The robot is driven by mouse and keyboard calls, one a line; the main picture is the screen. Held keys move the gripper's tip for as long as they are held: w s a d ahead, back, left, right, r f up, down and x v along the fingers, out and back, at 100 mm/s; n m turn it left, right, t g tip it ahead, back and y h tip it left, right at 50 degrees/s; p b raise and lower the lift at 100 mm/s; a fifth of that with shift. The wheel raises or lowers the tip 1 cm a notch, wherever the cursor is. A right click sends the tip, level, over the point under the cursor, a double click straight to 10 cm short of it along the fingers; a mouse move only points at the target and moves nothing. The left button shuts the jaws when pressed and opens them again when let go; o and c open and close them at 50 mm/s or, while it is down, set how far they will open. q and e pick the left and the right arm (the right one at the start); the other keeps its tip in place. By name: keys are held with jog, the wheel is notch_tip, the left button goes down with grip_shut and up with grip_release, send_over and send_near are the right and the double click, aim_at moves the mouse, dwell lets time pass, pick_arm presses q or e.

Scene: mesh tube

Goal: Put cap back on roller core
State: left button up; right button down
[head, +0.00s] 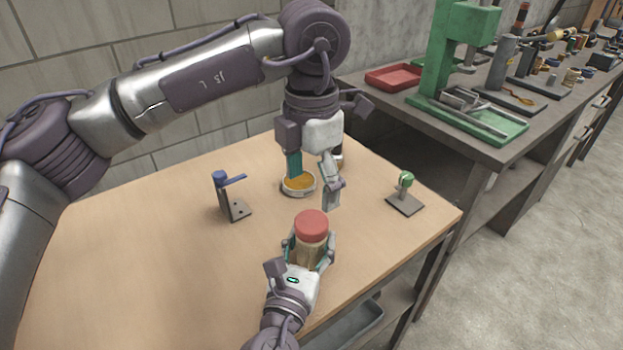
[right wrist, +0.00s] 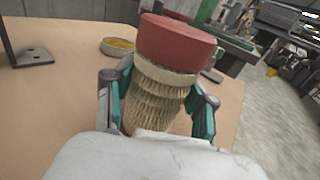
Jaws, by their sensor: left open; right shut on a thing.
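The roller core (head: 308,256) is a tan, ribbed, bristly cylinder in my right gripper (head: 308,250). A red cap (head: 311,225) sits on its top end; in the right wrist view the red cap (right wrist: 176,42) rests against a pale rim at the top of the roller core (right wrist: 158,95). Whether it is fully seated I cannot tell. My right gripper is shut around the core's sides, and the core leans a little in the wrist view. My left gripper (head: 313,182) is open, pointing down beyond the core, beside a shallow round dish.
The round dish (head: 311,192) has an orange inside (head: 299,182). A blue-topped bracket (head: 236,208) stands to the left, a green-knobbed stand (head: 405,201) to the right. A dark cylinder (head: 338,156) is partly hidden behind my left gripper. The table's left part is clear.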

aim_at(312, 221)
pick_arm(q)
jog(key=shift+f, duration=4)
jog(key=c, duration=1.2)
jog(key=o, duration=1.3)
jog(key=shift+r, duration=0.15)
notch_tip(312, 221, up, 12)
jog(key=shift+f, duration=0.15)
